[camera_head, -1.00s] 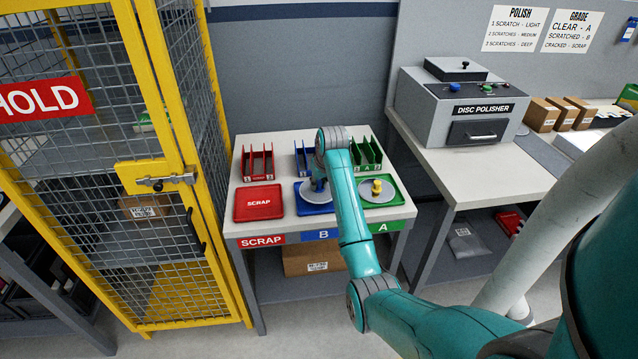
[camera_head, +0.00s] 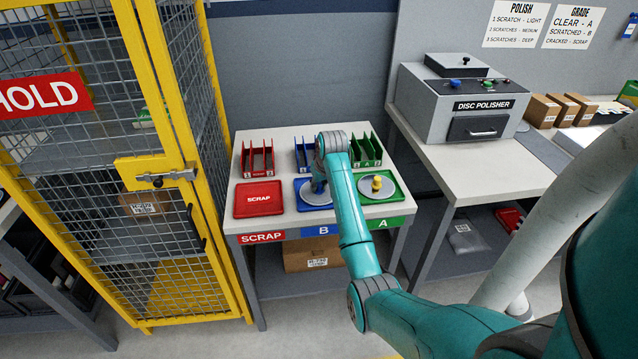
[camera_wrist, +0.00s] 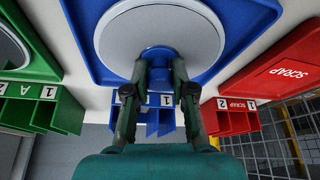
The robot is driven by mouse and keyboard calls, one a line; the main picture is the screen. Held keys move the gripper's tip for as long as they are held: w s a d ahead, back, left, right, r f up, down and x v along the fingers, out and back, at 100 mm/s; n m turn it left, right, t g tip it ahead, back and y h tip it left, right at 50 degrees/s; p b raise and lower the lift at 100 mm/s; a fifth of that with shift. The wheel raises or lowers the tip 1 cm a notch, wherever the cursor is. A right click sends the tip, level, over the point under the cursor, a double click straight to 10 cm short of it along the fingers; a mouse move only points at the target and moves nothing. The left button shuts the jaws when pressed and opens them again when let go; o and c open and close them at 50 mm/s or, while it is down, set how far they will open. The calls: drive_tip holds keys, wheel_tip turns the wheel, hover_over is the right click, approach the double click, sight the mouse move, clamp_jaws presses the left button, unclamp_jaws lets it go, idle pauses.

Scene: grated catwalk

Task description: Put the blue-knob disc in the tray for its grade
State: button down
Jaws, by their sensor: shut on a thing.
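The blue-knob disc (camera_head: 310,192) is a pale grey round plate in the blue B tray (camera_head: 327,207). In the wrist view the disc (camera_wrist: 195,35) lies within the blue tray's rim (camera_wrist: 85,45). My gripper (camera_wrist: 160,62) is shut on its blue knob (camera_wrist: 158,54). In the head view my arm hides part of the disc and most of the knob. The green A tray (camera_head: 398,199) at the right holds a disc with a yellow knob (camera_head: 377,183). The red SCRAP tray (camera_head: 259,200) at the left is empty.
Red (camera_head: 257,160), blue (camera_head: 303,155) and green (camera_head: 368,150) slotted racks stand behind the trays. A yellow mesh cage (camera_head: 190,150) is close on the left. The disc polisher (camera_head: 460,105) stands on the right bench. A wall sign (camera_head: 572,27) reads clear A, scratched B, cracked scrap.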

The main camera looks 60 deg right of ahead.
idle(0.3)
drive_tip(key=c, duration=0.5)
unclamp_jaws()
drive_tip(key=shift+r, duration=0.15)
drive_tip(key=shift+r, duration=3.85)
